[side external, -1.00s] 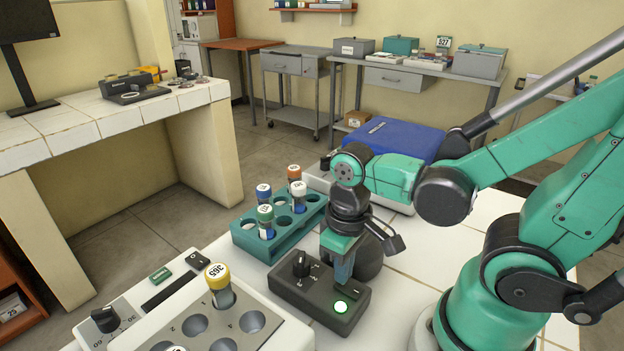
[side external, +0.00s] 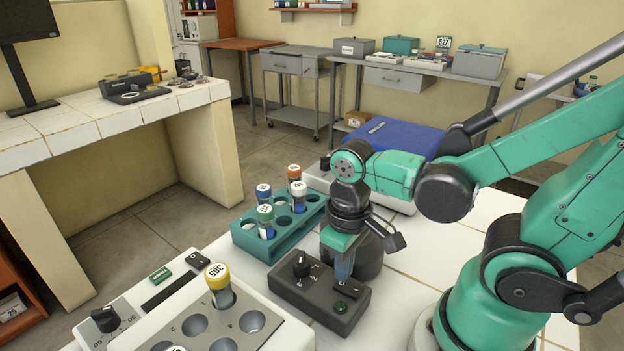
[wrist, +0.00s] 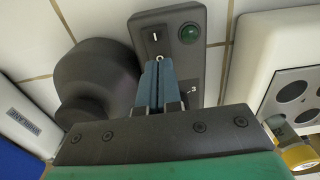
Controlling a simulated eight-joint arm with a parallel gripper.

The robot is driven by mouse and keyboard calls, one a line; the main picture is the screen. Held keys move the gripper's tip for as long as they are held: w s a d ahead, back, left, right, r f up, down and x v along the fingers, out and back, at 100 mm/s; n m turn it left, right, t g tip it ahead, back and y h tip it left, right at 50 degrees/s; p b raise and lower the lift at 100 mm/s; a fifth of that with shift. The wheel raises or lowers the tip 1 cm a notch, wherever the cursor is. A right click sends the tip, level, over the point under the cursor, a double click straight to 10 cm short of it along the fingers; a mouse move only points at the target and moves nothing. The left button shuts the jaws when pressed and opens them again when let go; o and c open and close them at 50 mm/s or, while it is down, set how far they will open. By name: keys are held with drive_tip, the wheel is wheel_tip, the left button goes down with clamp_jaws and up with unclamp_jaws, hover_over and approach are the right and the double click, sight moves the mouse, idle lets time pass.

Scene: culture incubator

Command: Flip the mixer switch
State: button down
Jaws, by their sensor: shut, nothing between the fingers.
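The mixer is a dark grey control box (side external: 290,290) with a rounded dark body (side external: 371,262) behind it; they also show in the wrist view as a box (wrist: 214,55) and a rounded body (wrist: 95,75). My gripper (side external: 344,277) is shut and empty, pointing down at the box. In the wrist view, the fingertips (wrist: 159,66) are at a small metal switch tip (wrist: 160,58). The fingers hide most of the switch, and contact is unclear.
A teal rack (side external: 262,240) with several capped tubes stands behind the box. A white device with round wells (side external: 215,322) and a yellow-capped tube (side external: 219,284) stands at the front left. A blue-lidded device (side external: 405,140) is behind my arm. White tiles (side external: 425,250) to the right are clear.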

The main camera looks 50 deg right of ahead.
drive_tip(key=shift+r, duration=2.8)
drive_tip(key=w+d+r+t, duration=0.1)
drive_tip(key=w+r+t, duration=0.1)
drive_tip(key=w+t, duration=0.5)
